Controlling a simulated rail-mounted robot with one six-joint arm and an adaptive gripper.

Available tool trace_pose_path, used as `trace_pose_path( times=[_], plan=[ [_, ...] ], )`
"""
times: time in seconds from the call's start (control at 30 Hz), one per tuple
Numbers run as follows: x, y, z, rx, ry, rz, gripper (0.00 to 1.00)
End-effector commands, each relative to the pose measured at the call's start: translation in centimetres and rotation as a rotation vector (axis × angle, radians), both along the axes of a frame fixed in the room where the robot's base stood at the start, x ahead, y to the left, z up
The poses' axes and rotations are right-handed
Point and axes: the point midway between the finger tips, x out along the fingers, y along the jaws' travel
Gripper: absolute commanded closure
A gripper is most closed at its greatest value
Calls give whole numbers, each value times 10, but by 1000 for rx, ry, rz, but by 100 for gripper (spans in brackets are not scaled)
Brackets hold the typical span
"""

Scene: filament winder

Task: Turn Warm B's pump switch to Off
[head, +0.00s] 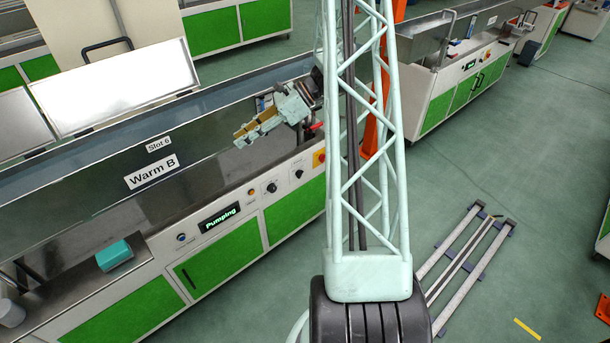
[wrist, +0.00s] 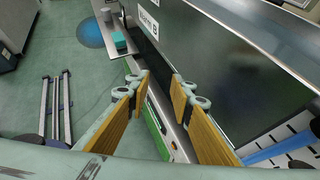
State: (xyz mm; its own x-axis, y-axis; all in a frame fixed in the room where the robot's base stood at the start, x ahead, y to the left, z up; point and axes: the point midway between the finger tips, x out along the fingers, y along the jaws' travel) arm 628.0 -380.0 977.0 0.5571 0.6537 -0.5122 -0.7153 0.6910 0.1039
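The Warm B bath, with its label (head: 151,171), has a front panel above green doors. The panel's display (head: 220,217) reads "Pumping". To its right are two black rotary knobs, one nearer the display (head: 271,187) and one further right (head: 298,174). Their lettering is too small to read, so I cannot tell which is the pump switch. My gripper (head: 238,133) is above the panel, in front of the bath's dark wall, apart from the knobs. In the wrist view my gripper (wrist: 161,80) has its tan-padded fingers spread and empty. The Warm B label also shows there (wrist: 149,22).
An orange lamp (head: 251,191), a blue button (head: 181,237) and a red-and-yellow stop button (head: 319,157) share the panel. A teal block (head: 114,256) lies on the steel shelf at the left. A floor rack (head: 462,262) stands at the right. The floor in front is mostly clear.

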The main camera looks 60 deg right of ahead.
Motion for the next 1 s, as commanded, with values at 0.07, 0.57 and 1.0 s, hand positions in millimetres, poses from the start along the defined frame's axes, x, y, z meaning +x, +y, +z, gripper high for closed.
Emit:
trace_pose_path(
  times=[0.07,0.57,1.0],
  plan=[
    [-2,-16,-11,30,9,-44,79],
    [-21,-102,-82,206,42,-307,79],
    [-56,-171,-153,360,60,-538,79]
  ],
)
